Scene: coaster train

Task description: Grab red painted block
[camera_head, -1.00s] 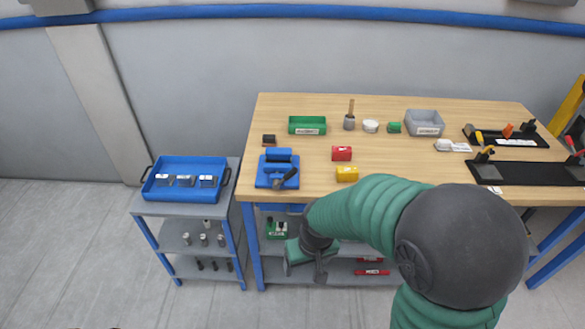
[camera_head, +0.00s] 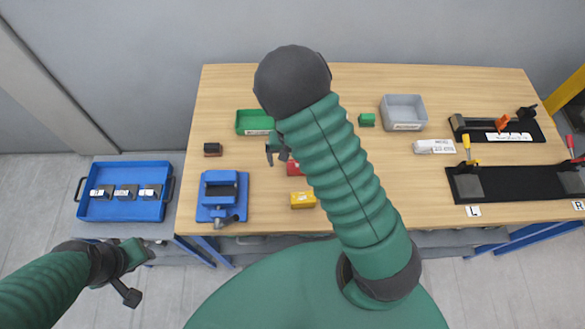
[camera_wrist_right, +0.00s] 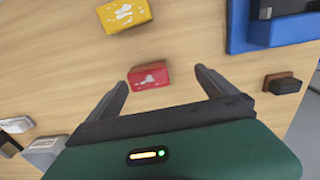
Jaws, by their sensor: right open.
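The red painted block (camera_head: 294,169) lies on the wooden table, partly covered by my right arm in the head view. In the right wrist view the red block (camera_wrist_right: 148,76) has a white mark on its top and lies between the fingertips of my right gripper (camera_wrist_right: 161,79). That gripper is open and empty, with the block at tip level in the picture. In the head view my right gripper (camera_head: 278,154) is over the table just left of the block. My left gripper (camera_head: 135,273) hangs off the table at lower left, and its jaws are not clear.
A yellow block (camera_head: 303,200) lies in front of the red one. A blue fixture (camera_head: 221,198), a dark stamp-like block (camera_head: 212,149) and a green tray (camera_head: 254,121) are to the left. A blue tray (camera_head: 125,211) stands on the side cart. Bare table lies between them.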

